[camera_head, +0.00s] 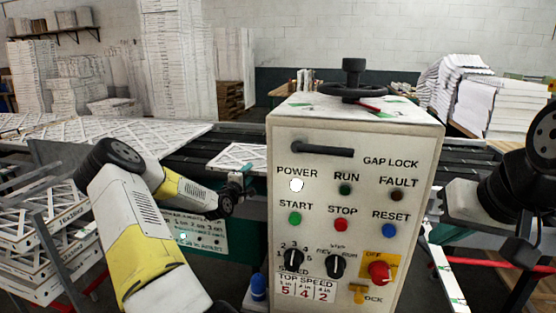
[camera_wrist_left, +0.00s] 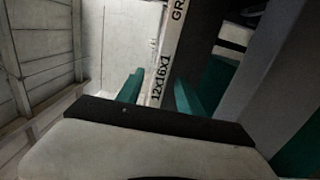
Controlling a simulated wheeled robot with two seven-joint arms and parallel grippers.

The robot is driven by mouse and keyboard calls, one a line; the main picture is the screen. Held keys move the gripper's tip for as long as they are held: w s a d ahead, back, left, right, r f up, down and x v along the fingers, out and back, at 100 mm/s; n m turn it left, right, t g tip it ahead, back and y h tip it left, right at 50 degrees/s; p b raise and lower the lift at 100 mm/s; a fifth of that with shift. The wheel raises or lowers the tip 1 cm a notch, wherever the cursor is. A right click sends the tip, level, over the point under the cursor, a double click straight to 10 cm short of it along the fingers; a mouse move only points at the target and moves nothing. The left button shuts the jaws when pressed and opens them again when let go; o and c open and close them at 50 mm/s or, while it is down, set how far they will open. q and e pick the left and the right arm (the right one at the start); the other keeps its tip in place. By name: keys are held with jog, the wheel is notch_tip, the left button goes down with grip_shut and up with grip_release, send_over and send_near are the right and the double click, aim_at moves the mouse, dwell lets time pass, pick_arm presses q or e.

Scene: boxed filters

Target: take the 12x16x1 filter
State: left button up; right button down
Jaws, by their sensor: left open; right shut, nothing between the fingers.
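A white-framed filter (camera_head: 240,156) with a lattice face lies on the dark conveyor behind the control box. In the left wrist view, a filter's pale edge (camera_wrist_left: 164,66) reads "12x16x1". My left gripper (camera_head: 247,179) is at the near edge of the filter on the conveyor. In the left wrist view, its two teal fingers (camera_wrist_left: 158,95) stand apart, with the labelled edge between them. I cannot tell whether either finger touches it. My right arm shows at the right edge of the head view, but I cannot make out its fingers.
A tall control box (camera_head: 355,180) with buttons and a black handwheel (camera_head: 352,90) stands right of my left gripper. More lattice filters (camera_head: 120,135) lie at the left, with a filter stack (camera_head: 35,255) below. Paper-like stacks (camera_head: 480,100) stand at the back right.

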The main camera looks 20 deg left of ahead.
pick_arm(q)
jog(key=shift+w+d, duration=0.1)
jog(key=shift+w, duration=1.9)
grip_shut()
